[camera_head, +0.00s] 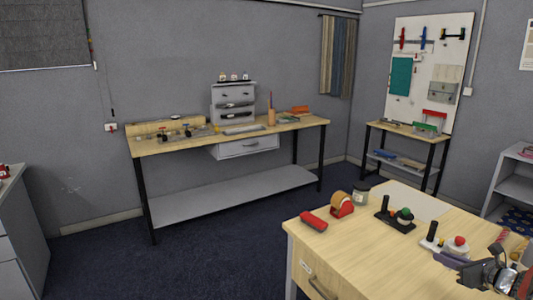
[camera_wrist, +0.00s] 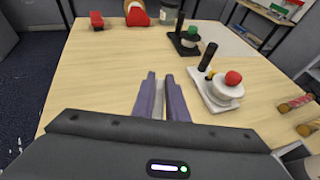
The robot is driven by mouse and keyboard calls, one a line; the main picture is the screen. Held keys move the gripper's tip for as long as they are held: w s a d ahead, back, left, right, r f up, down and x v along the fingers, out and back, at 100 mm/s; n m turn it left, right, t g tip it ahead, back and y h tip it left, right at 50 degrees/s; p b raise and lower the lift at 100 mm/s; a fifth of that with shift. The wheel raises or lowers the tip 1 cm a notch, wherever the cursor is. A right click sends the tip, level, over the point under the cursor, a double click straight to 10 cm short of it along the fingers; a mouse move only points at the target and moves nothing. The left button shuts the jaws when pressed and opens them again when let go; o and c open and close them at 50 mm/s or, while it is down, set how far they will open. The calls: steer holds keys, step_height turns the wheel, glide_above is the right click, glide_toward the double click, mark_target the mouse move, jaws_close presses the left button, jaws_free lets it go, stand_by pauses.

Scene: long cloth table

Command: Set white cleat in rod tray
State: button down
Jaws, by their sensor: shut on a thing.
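My gripper (camera_wrist: 160,98) is low over the wooden table, its two purple-grey fingers close together. A narrow white piece (camera_wrist: 159,104) shows between them, which fits the white cleat; most of it is hidden by the fingers. In the head view my gripper (camera_head: 449,259) is at the lower right, beside a white-based piece (camera_head: 434,247) with a black post and red knob. That piece (camera_wrist: 211,104) is to the right of my fingers in the wrist view, apart from them. I cannot make out a rod tray in either view.
A black-based piece with a green knob (camera_wrist: 193,34), a jar (camera_wrist: 168,12), a red tape dispenser (camera_wrist: 137,14) and a red stapler-like object (camera_wrist: 96,19) stand farther back. Striped rolls (camera_wrist: 297,104) lie at right. The table's left part (camera_wrist: 80,80) is clear. A workbench (camera_head: 180,143) stands across the room.

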steer(key=s+a+f+n+g+y, duration=0.1)
steer(key=a+f+n+g+y, duration=0.1)
steer(key=a, duration=1.2)
steer(key=s+a+f+n+g+y, duration=0.1)
steer(key=a+f+n+y, duration=0.3)
steer(key=a, duration=1.1)
steer(key=s+a+f+n+g+y, duration=0.2)
steer(key=a+f, duration=0.5)
steer(key=a, duration=0.7)
steer(key=shift+a+n+g+y, duration=0.3)
steer(key=shift+n+y, duration=0.3)
steer(key=shift+f, duration=0.1)
steer(key=m+t+h, duration=0.4)
steer(key=m, duration=0.1)
steer(key=shift+s+f+h, duration=0.1)
steer(key=shift+f+h, duration=0.05)
steer(key=shift+h, duration=0.15)
